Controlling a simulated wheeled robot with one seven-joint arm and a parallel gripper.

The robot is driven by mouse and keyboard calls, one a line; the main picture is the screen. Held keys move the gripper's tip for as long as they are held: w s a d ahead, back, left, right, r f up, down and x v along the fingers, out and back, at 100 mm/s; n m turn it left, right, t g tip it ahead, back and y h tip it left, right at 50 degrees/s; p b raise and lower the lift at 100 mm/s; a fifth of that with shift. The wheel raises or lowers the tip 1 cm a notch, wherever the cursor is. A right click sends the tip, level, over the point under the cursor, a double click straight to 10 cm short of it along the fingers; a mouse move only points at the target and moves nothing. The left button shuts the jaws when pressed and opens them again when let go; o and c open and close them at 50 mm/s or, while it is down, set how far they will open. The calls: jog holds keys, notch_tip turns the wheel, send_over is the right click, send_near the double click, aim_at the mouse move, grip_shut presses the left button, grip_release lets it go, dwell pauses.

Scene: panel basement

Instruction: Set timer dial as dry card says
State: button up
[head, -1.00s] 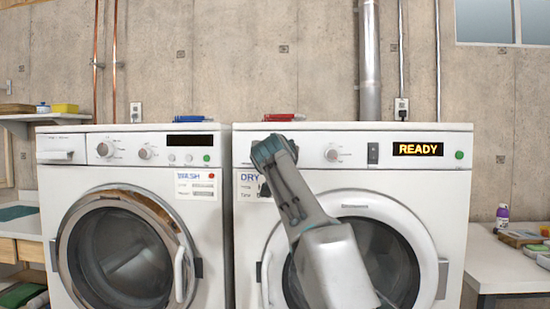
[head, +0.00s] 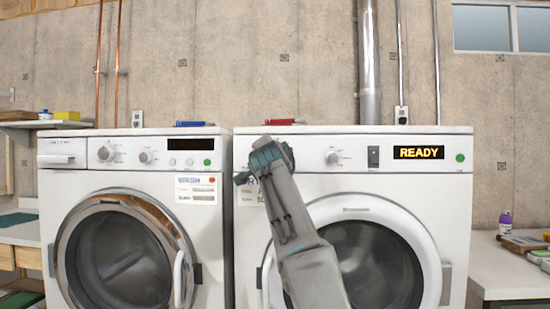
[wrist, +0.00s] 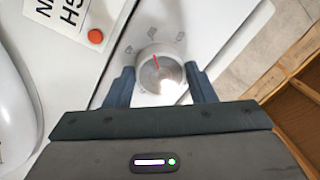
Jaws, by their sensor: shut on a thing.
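My gripper (head: 262,160) is at the left end of the dryer's (head: 400,180) control panel. In the wrist view its two fingers (wrist: 160,88) stand on either side of a round silver timer dial (wrist: 160,75) and are shut on it. The dial's red pointer is toward the upper left of its face, with small marks around the rim. In the head view my arm hides this dial. The dry card (head: 246,195) is below the panel, partly covered by my gripper, and its text is not readable.
A second dial (head: 332,158) sits right of my arm, then a dark switch (head: 373,157), a display reading READY (head: 418,153) and a green button (head: 460,158). The washer (head: 130,165) with its own card (head: 196,188) stands close on the left. A red item (head: 284,122) lies on the dryer.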

jog(key=shift+m, duration=0.4)
jog(key=o, duration=1)
jog(key=shift+a, duration=0.1)
jog(key=shift+s+d+f+b, duration=0.15)
jog(key=shift+s+b, duration=1.35)
jog(key=shift+s, duration=0.8)
jog(key=shift+s+f+b, duration=0.1)
jog(key=shift+s+b, duration=1.35)
jog(key=shift+s, duration=0.8)
jog(key=shift+s+d+f+b, duration=0.15)
jog(key=shift+s+b, duration=1.35)
jog(key=shift+s, duration=0.8)
